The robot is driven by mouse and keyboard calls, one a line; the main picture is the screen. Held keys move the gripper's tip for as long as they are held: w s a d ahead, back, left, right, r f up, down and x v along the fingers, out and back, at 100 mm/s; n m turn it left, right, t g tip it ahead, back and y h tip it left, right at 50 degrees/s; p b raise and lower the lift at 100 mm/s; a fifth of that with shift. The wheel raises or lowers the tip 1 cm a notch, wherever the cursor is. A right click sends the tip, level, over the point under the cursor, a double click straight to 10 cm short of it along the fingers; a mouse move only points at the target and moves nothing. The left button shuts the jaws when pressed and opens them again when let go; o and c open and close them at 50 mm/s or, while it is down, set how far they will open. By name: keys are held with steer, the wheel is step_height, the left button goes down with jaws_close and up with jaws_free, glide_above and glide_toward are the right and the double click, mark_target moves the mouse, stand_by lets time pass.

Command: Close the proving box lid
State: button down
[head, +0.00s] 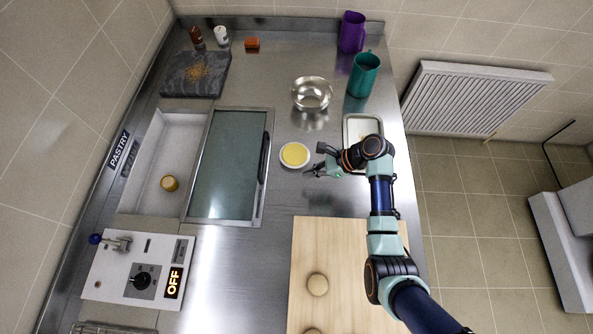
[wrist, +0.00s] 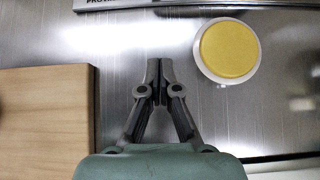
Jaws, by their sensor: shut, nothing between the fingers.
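The proving box is sunk in the steel counter on the left of the head view. A strip of the box edge with partial lettering (wrist: 112,4) shows at the top.
A round dish of yellow stuff (head: 294,155) stands between lid and gripper. A white tray (head: 350,122) is partly behind my arm.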

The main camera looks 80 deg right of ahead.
mark_target(195, 177)
steer(key=shift+w+a+f, duration=0.1)
steer(key=shift+w, duration=0.2)
steer(key=b+x, duration=0.2)
steer(key=x, duration=0.7)
steer(key=shift+w+a+f, duration=0.1)
steer(key=shift+w+f, duration=0.05)
steer(key=shift+w, duration=0.05)
steer(key=w, duration=0.3)
steer(key=shift+w+a+f+b, duration=0.15)
steer(key=shift+w+a+b, duration=0.2)
steer(key=shift+w+a, duration=0.1)
steer(key=shift+w, duration=0.3)
steer(key=w+a+b, duration=0.1)
steer(key=w+b, duration=0.1)
steer(key=w, duration=0.6)
steer(key=w+a+b, duration=0.2)
steer(key=w, duration=0.6)
steer(key=w+a+b, duration=0.2)
steer(key=w+b, duration=0.1)
steer(key=w, duration=0.5)
steer(key=shift+w+a+f, duration=0.15)
steer(key=shift+w, duration=0.6)
steer(key=shift+r, duration=0.2)
